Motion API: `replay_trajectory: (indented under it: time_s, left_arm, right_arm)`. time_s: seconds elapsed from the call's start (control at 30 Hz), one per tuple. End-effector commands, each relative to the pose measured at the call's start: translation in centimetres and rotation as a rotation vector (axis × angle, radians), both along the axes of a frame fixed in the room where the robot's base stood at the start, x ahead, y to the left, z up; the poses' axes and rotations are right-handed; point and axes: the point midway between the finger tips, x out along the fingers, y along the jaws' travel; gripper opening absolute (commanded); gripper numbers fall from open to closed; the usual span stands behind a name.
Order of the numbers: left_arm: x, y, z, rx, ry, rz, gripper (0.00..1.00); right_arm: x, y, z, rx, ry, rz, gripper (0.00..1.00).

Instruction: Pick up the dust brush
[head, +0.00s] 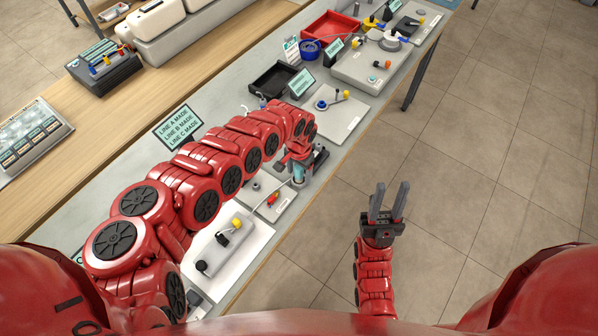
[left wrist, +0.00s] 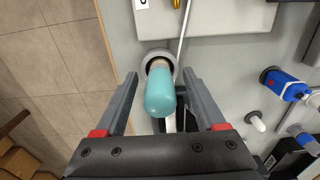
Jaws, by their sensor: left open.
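A rounded teal handle (left wrist: 160,92), which looks like the dust brush, stands in a grey round holder (left wrist: 150,58) near the bench edge in the left wrist view. Its lower end is hidden in the holder. In the head view a bit of the teal handle (head: 298,173) shows below my left gripper (head: 300,165). My left gripper's fingers (left wrist: 160,78) are open, one on each side of the handle, with gaps visible. My right gripper (head: 390,192) is open and empty, over the floor right of the bench.
The grey bench (head: 345,139) carries pale boards with knobs and cables, a black tray (head: 275,79) and a red bin (head: 331,27). A sign (head: 178,127) stands behind my left arm. In the left wrist view a blue device (left wrist: 285,83) lies to the right. The floor at right is clear.

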Motion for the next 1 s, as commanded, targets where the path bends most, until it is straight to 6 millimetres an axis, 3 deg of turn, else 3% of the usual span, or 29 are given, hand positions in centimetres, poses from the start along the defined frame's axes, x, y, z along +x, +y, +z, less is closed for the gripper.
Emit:
replay_trajectory:
  time_s: [0.23, 0.27, 0.63, 1.0]
  left_arm:
    - [-0.04, 0.04, -0.24, 0.001, 0.001, 0.000, 0.72]
    - [-0.04, 0.04, -0.23, 0.001, 0.001, 0.000, 0.68]
    - [-0.06, 0.04, -0.22, 0.001, 0.001, 0.000, 0.02]
    - [-0.02, 0.02, -0.16, 0.001, 0.001, 0.001, 0.00]
  right_arm:
    - [0.00, 0.00, 0.01, 0.000, 0.000, 0.000, 0.36]
    - [0.00, 0.00, 0.01, 0.000, 0.000, 0.000, 0.36]
    - [0.00, 0.00, 0.01, 0.000, 0.000, 0.000, 0.36]
    - [0.00, 0.00, 0.02, 0.000, 0.000, 0.000, 0.36]
